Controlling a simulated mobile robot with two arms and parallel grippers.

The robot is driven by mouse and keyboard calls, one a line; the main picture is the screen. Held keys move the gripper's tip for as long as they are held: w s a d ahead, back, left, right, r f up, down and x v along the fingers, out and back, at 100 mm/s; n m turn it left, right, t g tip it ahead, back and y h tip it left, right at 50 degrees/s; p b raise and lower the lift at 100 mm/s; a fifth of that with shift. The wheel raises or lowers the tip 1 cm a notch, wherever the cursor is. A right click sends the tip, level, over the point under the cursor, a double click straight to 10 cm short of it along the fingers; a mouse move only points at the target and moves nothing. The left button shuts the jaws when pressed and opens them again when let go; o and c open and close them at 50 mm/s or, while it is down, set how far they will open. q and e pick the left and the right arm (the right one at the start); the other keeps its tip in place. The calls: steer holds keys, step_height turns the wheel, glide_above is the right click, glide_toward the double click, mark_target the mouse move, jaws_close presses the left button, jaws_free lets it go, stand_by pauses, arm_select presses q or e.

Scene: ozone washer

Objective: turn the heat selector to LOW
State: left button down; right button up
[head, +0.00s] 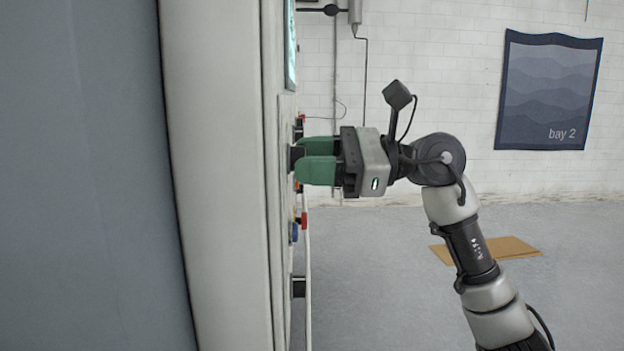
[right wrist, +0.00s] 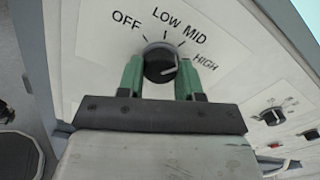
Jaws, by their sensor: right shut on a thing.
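The heat selector is a round black knob (right wrist: 160,62) with the labels OFF, LOW, MID and HIGH printed around it on a white panel. Its short white line lies toward the right, on the HIGH side. My right gripper (right wrist: 163,80) has its two green fingers shut on the knob, one on each side. In the head view the right gripper (head: 300,162) reaches in from the right and the dark knob (head: 296,156) shows at its fingertips, on the panel seen edge-on. The labels cannot be read there. My left gripper is not in view.
Another black knob (right wrist: 272,116) and further controls lie to the right in the wrist view. In the head view a red part (head: 304,220), a blue part (head: 295,232) and a black knob (head: 298,287) stick out below the gripper. Floor to the right is open around flat cardboard (head: 500,248).

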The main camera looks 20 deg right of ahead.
steer(key=shift+n+b, duration=3)
steer(key=shift+n, duration=2.8)
steer(key=o, duration=0.9)
steer(key=shift+d, duration=0.15)
